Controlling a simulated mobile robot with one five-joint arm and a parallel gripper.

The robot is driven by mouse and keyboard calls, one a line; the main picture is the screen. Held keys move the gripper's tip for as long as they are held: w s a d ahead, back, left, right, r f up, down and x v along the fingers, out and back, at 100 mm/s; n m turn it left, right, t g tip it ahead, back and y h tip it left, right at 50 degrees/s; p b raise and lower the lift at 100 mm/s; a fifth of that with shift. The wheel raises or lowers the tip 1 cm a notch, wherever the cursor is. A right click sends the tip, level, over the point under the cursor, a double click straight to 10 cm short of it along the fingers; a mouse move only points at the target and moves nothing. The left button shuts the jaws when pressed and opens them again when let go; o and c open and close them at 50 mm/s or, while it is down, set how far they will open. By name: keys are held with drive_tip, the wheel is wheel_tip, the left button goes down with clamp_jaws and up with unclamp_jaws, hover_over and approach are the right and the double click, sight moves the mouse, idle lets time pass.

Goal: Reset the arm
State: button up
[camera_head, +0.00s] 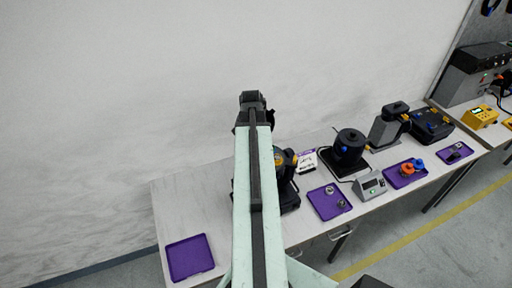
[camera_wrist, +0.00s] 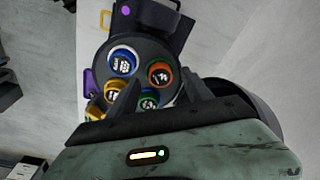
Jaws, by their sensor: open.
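My arm stretches forward over the workbench (camera_head: 215,203) in the head view, and its far end hides my gripper's fingers there. In the wrist view my gripper (camera_wrist: 160,92) shows two dark fingers spread apart with nothing held between them. In the head view a dark machine (camera_head: 287,188) stands partly hidden behind my arm.
On the bench are an empty purple tray (camera_head: 190,258), a purple tray with small metal parts (camera_head: 329,202), a black cylindrical device (camera_head: 349,147), a grey display box (camera_head: 370,186) and a tray with orange and blue parts (camera_head: 405,173). A wall stands behind the bench.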

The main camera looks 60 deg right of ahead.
drive_tip(key=r+p, duration=0.3)
drive_tip(key=r, duration=0.1)
drive_tip(key=r+p, duration=0.2)
drive_tip(key=shift+a+r+p, duration=0.35)
drive_tip(key=shift+a+r, duration=0.05)
drive_tip(key=shift+f, duration=0.1)
drive_tip(key=shift+f, duration=0.1)
drive_tip(key=w+a+f+n+b, duration=0.3)
drive_tip(key=w+a+f+b, duration=0.4)
drive_tip(key=w+a, duration=0.35)
drive_tip(key=w+a+f+n+b, duration=0.3)
drive_tip(key=w+a+f+b, duration=0.35)
drive_tip(key=w+a, duration=0.35)
drive_tip(key=a+f+n+b, duration=0.3)
drive_tip(key=a+n, duration=0.1)
drive_tip(key=a, duration=0.5)
drive_tip(key=a+f+n+y+b, duration=0.1)
drive_tip(key=a+f+n+b, duration=0.2)
drive_tip(key=a, duration=0.7)
drive_tip(key=w+a+f+n+b, duration=0.1)
drive_tip(key=a+f+n+b, duration=0.2)
drive_tip(key=a, duration=0.6)
drive_tip(key=n, duration=0.2)
drive_tip(key=shift+a+n, duration=0.3)
drive_tip(key=shift+a, duration=0.1)
